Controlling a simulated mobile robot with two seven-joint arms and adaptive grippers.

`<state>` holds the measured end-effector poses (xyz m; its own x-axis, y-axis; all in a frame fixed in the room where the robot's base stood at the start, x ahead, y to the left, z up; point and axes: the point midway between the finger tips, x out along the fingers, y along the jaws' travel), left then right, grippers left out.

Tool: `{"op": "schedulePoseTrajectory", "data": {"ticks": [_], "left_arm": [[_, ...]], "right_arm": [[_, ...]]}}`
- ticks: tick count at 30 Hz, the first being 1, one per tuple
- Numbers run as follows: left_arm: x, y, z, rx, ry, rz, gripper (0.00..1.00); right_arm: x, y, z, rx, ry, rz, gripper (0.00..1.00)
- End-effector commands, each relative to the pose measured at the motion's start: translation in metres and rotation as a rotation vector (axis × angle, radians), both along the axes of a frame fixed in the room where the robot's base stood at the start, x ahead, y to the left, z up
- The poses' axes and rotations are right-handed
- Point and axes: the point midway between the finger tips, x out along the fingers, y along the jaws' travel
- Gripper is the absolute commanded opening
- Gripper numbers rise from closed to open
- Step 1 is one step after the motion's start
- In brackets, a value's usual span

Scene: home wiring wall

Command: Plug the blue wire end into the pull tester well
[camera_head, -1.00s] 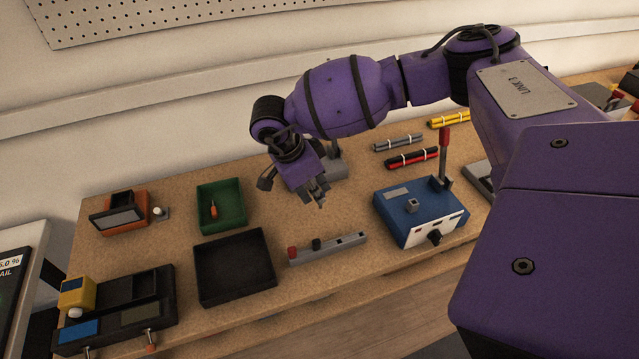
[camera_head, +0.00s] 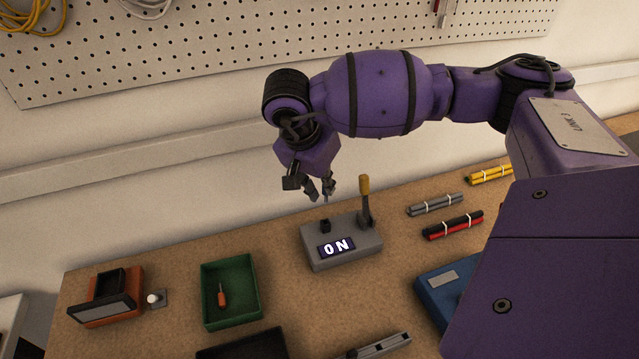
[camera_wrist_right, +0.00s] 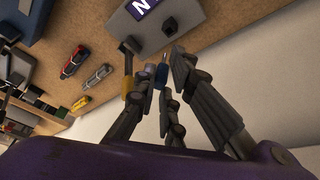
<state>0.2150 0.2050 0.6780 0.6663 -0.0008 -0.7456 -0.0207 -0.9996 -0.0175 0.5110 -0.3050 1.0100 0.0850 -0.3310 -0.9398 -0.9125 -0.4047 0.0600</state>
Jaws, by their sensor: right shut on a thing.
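My right gripper (camera_head: 320,192) hangs fingers-down above the back of a grey box (camera_head: 352,243) with a lit "ON" display. The box, apparently the pull tester, carries a small black block (camera_head: 325,225), apparently its well, and an upright yellow-tipped lever (camera_head: 365,200). In the right wrist view, my right gripper (camera_wrist_right: 164,78) is shut on a small blue wire end (camera_wrist_right: 162,74), whose thin tip points toward the grey box (camera_wrist_right: 165,28). My left gripper is out of view.
A green tray (camera_head: 231,312) with an orange-handled tool and an orange device (camera_head: 108,300) stand to the left. A blue box (camera_head: 440,290) is partly hidden by my arm. Bundled tubes (camera_head: 453,225) lie at right. A pegboard (camera_head: 200,50) is behind.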

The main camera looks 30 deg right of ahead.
Motion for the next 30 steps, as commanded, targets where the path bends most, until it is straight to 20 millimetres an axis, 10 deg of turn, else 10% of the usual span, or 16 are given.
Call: {"op": "schedulePoseTrajectory", "data": {"ticks": [30], "left_arm": [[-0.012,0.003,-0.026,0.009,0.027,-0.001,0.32]], "right_arm": [[0.0,0.0,-0.054,-0.004,0.02,0.034,0.0]]}}
